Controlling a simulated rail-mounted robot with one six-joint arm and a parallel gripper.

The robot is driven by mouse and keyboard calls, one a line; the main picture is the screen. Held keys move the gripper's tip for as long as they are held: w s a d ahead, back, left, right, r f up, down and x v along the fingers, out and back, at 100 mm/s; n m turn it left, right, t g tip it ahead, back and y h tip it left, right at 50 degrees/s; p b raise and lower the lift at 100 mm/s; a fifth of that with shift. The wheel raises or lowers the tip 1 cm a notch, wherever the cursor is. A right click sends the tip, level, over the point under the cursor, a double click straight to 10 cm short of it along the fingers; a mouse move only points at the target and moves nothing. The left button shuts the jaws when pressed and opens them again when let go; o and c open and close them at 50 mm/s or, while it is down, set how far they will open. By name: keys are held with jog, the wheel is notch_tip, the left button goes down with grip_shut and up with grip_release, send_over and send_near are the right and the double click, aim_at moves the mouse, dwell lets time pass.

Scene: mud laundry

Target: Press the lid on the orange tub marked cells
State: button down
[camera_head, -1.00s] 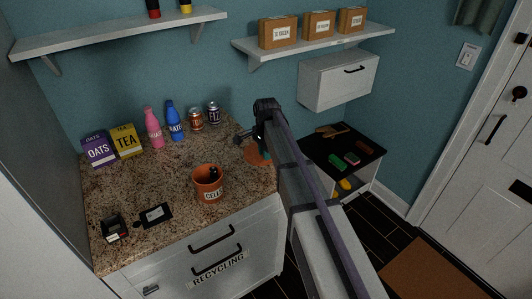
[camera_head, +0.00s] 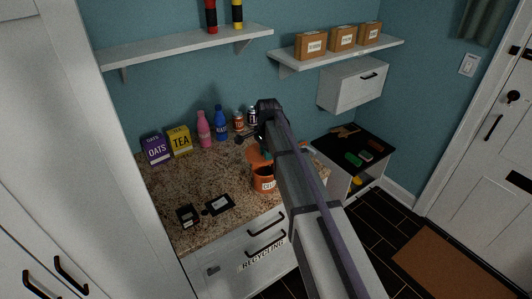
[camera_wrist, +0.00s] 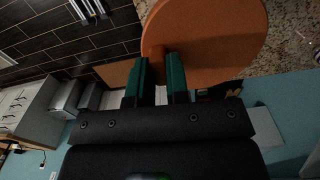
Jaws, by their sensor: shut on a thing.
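The orange tub marked "CELL…" (camera_head: 263,180) stands upright near the front of the speckled counter, its right side hidden by my arm. In the head view the lid (camera_head: 257,157) shows just behind and above the tub's rim, partly hidden by my arm. It appears apart from the rim, but I cannot tell the height. My fingers are hidden behind the arm in the head view.
A black pouch-like item (camera_head: 220,203) and a small dark device (camera_head: 187,216) lie left of the tub. An oats box (camera_head: 156,150), a tea box (camera_head: 179,141), pink (camera_head: 204,130) and blue (camera_head: 221,124) bottles and cans (camera_head: 239,121) line the back. The counter's left middle is clear.

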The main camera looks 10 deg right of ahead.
jog(key=shift+w+d+f, duration=0.2)
jog(key=shift+d, duration=0.2)
jog(key=shift+w+d+f, duration=0.15)
jog(key=shift+d, duration=0.25)
notch_tip(320, 180, down, 6)
jog(key=b, duration=0.6)
jog(key=shift+a+r, duration=0.1)
jog(key=shift+r, duration=0.15)
jog(key=shift+f+b, duration=0.4)
jog(key=shift+f+b, duration=0.45)
dwell(0.5)
jog(key=c, duration=0.5)
grip_release()
jog(key=shift+c, duration=0.2)
jog(key=shift+r, duration=0.1)
